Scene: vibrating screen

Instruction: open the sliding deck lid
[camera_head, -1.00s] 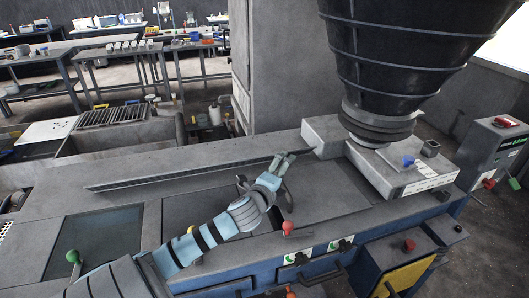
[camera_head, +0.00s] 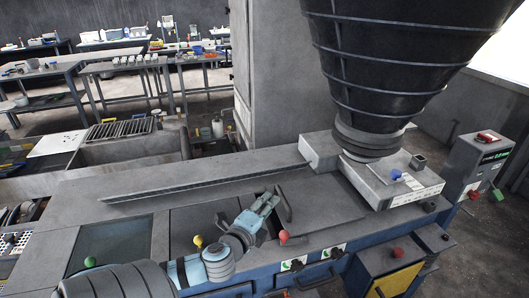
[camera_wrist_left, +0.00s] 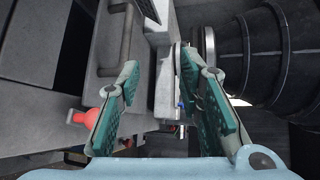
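The deck lid (camera_head: 326,201) is a flat grey panel set in the long machine's top. A dark bar handle (camera_head: 285,207) stands up beside my left gripper (camera_head: 268,201); in the wrist view the handle (camera_wrist_left: 126,32) lies just beyond the left fingertip. Which panel edge it is fixed to is hard to tell. My left gripper (camera_wrist_left: 172,88) is open and empty over the deck, its teal-padded fingers wide apart. The handle is not between its fingers. My right gripper is out of view.
A black ribbed hopper (camera_head: 392,60) stands over the deck's right end. A red knob (camera_head: 283,237), yellow knob (camera_head: 198,241) and green knob (camera_head: 90,262) stick up along the near side. A low rail (camera_head: 205,185) runs along the back.

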